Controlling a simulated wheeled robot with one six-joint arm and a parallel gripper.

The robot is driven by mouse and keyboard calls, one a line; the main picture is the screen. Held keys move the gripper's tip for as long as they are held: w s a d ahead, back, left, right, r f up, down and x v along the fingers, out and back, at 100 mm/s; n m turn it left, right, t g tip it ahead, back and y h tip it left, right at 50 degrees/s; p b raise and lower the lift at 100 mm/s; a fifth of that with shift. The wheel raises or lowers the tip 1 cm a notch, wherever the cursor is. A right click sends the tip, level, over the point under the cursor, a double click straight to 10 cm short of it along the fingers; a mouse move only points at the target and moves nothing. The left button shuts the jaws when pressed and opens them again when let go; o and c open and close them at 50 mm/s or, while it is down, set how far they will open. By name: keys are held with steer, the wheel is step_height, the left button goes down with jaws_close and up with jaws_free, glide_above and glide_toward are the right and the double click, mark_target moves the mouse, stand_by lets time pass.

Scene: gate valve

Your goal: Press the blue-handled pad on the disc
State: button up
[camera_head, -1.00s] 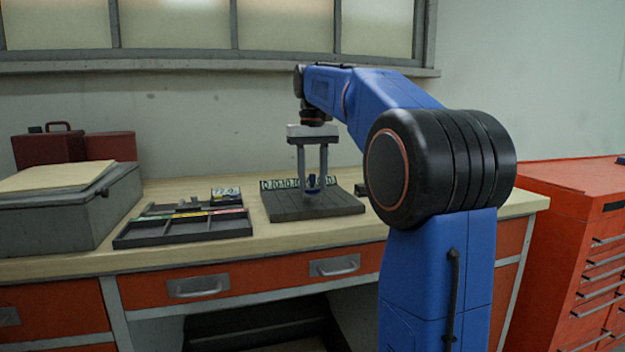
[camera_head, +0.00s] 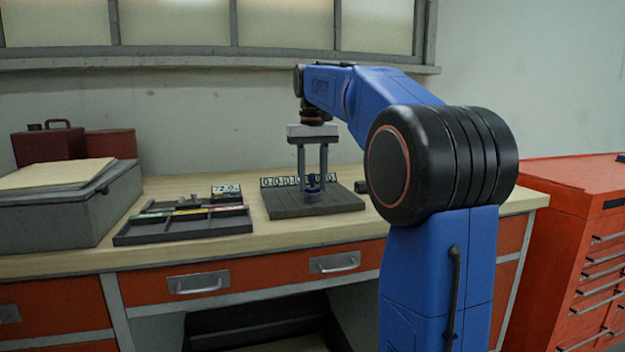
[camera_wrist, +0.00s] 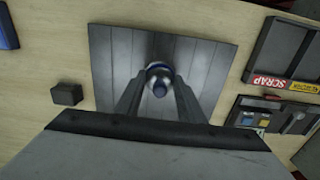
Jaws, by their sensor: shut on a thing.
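My gripper (camera_head: 312,178) points straight down over the dark slatted plate (camera_head: 285,206) on the bench. Its two fingers are closed on the blue-handled pad (camera_head: 312,184), a small piece with a blue grip. The disc cannot be told apart under the pad, and whether the pad touches anything below is unclear.
A divided dark tray (camera_head: 180,230) lies left of the plate, and the wrist view shows a scrap label (camera_wrist: 270,82) by it. A row of number cards (camera_head: 280,182) stands behind the plate. A small dark block (camera_wrist: 67,93) lies beside the plate.

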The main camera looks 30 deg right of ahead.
steer(key=shift+r, duration=3.5)
